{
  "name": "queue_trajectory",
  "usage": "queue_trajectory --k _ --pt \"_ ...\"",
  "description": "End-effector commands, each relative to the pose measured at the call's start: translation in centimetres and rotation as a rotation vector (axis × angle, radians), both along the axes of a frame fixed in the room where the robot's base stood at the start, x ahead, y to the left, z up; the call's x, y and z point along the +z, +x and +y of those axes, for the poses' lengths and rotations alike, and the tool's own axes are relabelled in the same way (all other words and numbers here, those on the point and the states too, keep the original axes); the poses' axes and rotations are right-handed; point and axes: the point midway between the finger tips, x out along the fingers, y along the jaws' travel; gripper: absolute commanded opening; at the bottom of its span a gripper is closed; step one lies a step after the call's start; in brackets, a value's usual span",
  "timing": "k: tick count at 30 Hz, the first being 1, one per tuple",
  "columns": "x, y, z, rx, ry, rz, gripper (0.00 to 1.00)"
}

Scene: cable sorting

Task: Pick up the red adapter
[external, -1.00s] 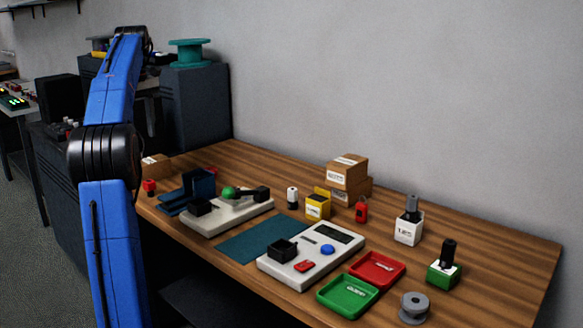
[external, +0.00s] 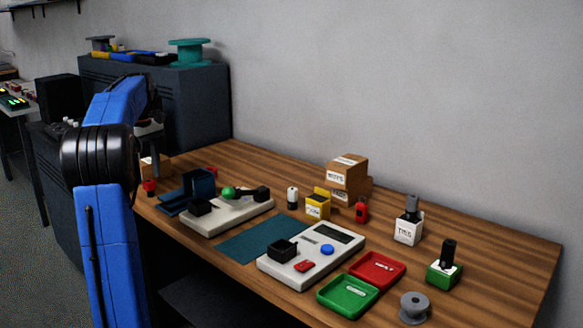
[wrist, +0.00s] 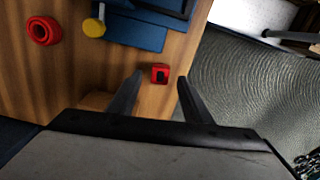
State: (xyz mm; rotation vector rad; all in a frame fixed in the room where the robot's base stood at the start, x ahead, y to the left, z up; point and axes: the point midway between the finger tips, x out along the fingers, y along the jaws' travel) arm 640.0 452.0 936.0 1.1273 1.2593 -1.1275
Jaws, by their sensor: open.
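A small red block with a dark opening, likely the red adapter (external: 149,187), is near the left end of the wooden table. In the wrist view the red block (wrist: 160,71) lies between the two finger lines, close to the table edge. My gripper (wrist: 160,80) is open and empty, with one dark finger on each side of the block; I see no contact. In the external view my gripper (external: 149,172) hangs over the block, partly hidden by my blue arm.
A red ring (wrist: 43,31) and a yellow-headed piece (wrist: 94,28) lie near a dark blue holder (wrist: 135,33). A cardboard box (external: 158,167) stands close to my gripper. Another red item (external: 361,211) stands far to the right. Floor drops away beyond the table edge.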

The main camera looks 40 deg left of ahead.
Motion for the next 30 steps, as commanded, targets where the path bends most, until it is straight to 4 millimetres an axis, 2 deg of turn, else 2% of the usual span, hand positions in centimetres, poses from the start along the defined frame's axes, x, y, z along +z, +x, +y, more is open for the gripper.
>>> queue_trajectory --k 7,17,18,23,30 --pt "-3.3 0.0 -0.2 0.0 -0.001 0.001 0.45" --pt "-4.0 0.0 -0.2 0.0 0.0 0.0 0.45" --pt "-4.0 0.0 -0.2 0.0 0.0 0.0 0.41" --pt "-4.0 0.0 -0.2 0.0 0.0 0.0 0.02" --pt "-4.0 0.0 -0.2 0.0 0.0 0.0 0.01"
